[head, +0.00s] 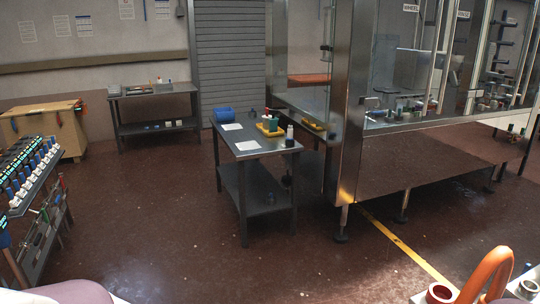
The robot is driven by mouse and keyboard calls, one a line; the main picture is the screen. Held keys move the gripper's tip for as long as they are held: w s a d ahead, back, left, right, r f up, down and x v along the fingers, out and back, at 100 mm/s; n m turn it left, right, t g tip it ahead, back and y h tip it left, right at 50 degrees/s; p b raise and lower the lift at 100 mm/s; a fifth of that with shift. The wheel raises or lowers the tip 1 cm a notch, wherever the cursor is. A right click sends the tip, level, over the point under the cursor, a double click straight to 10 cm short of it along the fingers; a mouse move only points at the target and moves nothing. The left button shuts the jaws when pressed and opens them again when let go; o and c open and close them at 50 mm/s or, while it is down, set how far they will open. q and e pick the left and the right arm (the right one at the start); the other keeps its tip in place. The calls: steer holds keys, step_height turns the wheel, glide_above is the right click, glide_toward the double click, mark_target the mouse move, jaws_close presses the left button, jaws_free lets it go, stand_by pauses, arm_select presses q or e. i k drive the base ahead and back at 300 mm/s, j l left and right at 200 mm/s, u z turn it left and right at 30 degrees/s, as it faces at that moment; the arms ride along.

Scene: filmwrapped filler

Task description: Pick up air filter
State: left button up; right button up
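I cannot tell for sure which thing is the air filter. A blue cylinder (224,114) lies on its side at the far left corner of the grey metal table (262,147) in the middle of the head view. A yellow tray (270,127) with small dark green items stands near that table's right edge. A dark bottle with a white cap (290,136) stands upright in front of the tray. White sheets (247,145) lie flat on the tabletop. Neither of my grippers shows in the head view.
A glass and steel cabinet (348,110) stands right of the table. A rack of bottles (28,185) is at the left, near a wooden crate (45,128). Another table (152,93) stands at the back wall. An orange handle (487,277) shows bottom right. The middle floor is clear.

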mark_target(272, 123)
steer(key=i+u, duration=0.15)
steer(key=i, duration=2.55)
steer(key=i+z, duration=0.15)
steer(key=i, duration=0.35)
steer(key=i+j+z, duration=0.15)
steer(key=i, duration=0.4)
steer(key=i+j+z, duration=0.15)
steer(key=i, duration=0.35)
steer(key=i+j+z, duration=0.3)
steer(key=i+z, duration=0.2)
steer(key=i+j+z, duration=0.45)
steer(key=i+j, duration=0.05)
steer(key=i, duration=0.05)
